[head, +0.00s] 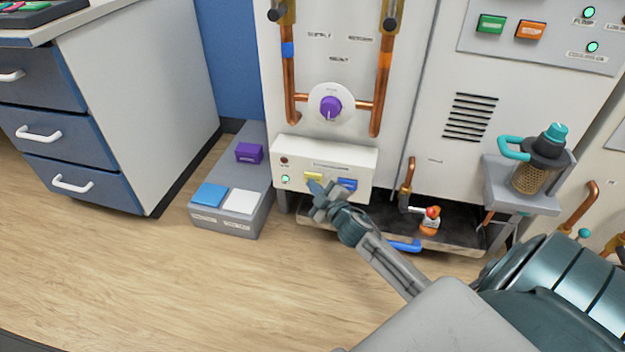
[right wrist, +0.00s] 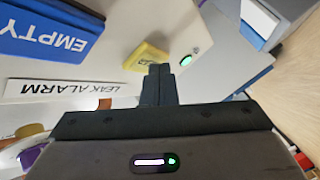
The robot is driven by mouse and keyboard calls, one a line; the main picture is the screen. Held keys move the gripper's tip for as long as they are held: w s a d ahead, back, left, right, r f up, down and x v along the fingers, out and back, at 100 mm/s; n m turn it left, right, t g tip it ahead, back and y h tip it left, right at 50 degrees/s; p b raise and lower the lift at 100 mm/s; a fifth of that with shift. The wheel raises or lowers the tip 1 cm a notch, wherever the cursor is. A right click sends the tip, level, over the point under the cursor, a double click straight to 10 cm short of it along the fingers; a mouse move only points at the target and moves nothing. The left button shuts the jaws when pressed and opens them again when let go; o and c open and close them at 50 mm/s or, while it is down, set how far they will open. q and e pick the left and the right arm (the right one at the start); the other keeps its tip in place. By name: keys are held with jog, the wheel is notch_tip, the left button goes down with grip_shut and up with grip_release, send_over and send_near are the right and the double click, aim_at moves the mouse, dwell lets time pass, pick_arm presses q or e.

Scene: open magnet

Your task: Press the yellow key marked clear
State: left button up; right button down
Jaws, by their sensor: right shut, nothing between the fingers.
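The yellow key (head: 313,177) sits on the front of a white panel box (head: 350,158), between a green light (head: 285,179) and a blue key (head: 347,184). In the right wrist view the yellow key (right wrist: 146,56) shows just beyond my fingertips, its lettering partly hidden. My right gripper (head: 316,187) is shut and empty, its tips right in front of the yellow key's lower edge. In the right wrist view the shut right gripper (right wrist: 158,72) overlaps the key; I cannot tell whether it touches. The blue key (right wrist: 55,30) reads EMPTY there. My left gripper is not in view.
Below left of the panel stands a grey box (head: 235,222) with blue, white and purple blocks. Copper pipes and a purple knob (head: 331,107) are above the panel. A low tray (head: 455,262) with a valve lies to the right. The wooden floor in front is clear.

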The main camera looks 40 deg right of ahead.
jog(key=shift+s+a, duration=0.55)
jog(key=shift+a, duration=0.05)
jog(key=shift+a, duration=0.1)
jog(key=shift+s+a, duration=1.6)
jog(key=shift+a, duration=0.2)
